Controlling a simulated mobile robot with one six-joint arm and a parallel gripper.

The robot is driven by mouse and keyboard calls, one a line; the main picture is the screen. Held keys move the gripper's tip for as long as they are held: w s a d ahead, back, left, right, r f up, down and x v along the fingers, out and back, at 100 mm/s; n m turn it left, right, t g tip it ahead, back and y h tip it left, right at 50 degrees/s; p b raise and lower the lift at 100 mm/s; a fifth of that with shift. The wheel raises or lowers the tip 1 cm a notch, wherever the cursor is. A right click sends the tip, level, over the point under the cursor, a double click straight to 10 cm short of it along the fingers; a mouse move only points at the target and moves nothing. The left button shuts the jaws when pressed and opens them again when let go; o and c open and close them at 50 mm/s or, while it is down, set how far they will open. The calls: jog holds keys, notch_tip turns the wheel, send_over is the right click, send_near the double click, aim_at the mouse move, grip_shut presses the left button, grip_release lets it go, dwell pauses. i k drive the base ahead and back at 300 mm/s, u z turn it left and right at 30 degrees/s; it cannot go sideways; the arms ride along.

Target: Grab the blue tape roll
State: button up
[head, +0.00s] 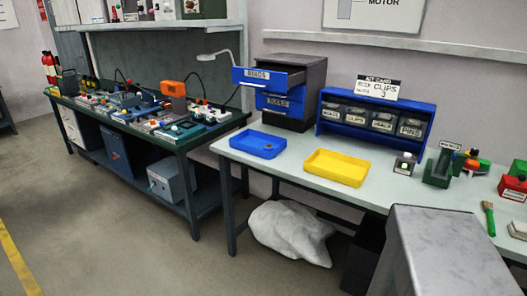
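I cannot make out a blue tape roll in the head view. A blue tray (236,140) lies on the pale workbench (303,169) with a small item in it, too small to identify. The small things on the left bench are too small to tell apart. My gripper is not in view.
A yellow tray (336,168) lies right of the blue one. Behind stand a drawer cabinet (317,75) with blue drawers, one pulled out, and a blue bin rack (417,107). A green-handled brush (488,217) lies at right. A cluttered bench (180,139) stands left; floor before it is clear.

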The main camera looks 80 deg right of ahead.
aim_at(268, 147)
jog(key=z, duration=0.25)
jog(key=i, duration=0.75)
jog(key=z, duration=1)
jog(key=i, duration=0.65)
jog(key=z, duration=0.25)
